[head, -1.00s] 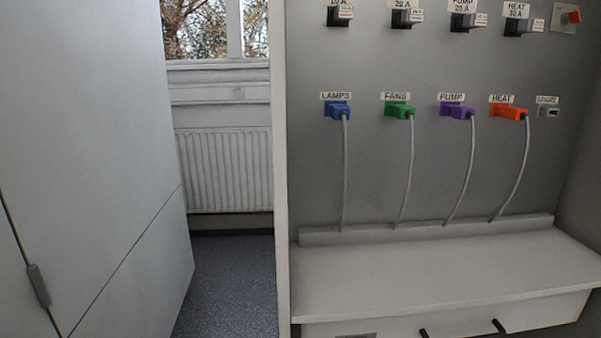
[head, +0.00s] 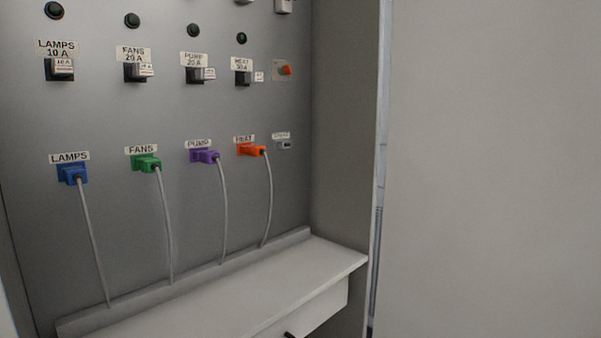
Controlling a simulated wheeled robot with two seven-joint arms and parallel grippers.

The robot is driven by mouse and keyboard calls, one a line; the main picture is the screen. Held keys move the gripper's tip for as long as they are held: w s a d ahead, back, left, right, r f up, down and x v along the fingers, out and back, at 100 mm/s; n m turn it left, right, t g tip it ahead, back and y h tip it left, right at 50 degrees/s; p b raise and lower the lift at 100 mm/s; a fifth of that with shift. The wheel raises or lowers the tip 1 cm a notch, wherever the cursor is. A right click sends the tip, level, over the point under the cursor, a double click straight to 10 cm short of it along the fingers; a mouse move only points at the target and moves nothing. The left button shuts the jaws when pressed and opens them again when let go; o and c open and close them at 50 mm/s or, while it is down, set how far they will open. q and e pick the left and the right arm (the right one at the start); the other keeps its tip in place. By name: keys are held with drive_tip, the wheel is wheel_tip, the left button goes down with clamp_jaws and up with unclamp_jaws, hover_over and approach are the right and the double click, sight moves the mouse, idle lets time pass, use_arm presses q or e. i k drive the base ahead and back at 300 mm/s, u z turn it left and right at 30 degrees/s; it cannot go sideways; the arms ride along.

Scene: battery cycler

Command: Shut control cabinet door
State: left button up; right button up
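The control cabinet's grey back panel (head: 240,110) fills the left and middle of the head view, with its interior exposed. A large plain beige-grey panel (head: 490,170) fills the right side, beyond the cabinet's right side wall (head: 340,125). It may be the cabinet door standing open, but I cannot tell for sure. No hinge or handle shows on it. Neither of my grippers is in view.
Blue (head: 72,174), green (head: 146,163), purple (head: 205,156) and orange (head: 251,149) plugs have grey cables running down behind a light shelf (head: 250,285). A drawer (head: 310,310) sits under the shelf. Labelled breakers line the panel above.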

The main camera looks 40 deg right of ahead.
sight(491, 217)
drive_tip(key=k, duration=1.65)
drive_tip(key=z, duration=3.15)
drive_tip(key=i, duration=4.85)
drive_tip(key=u, duration=4.25)
drive_tip(key=i, duration=0.55)
drive_tip(key=u, duration=0.05)
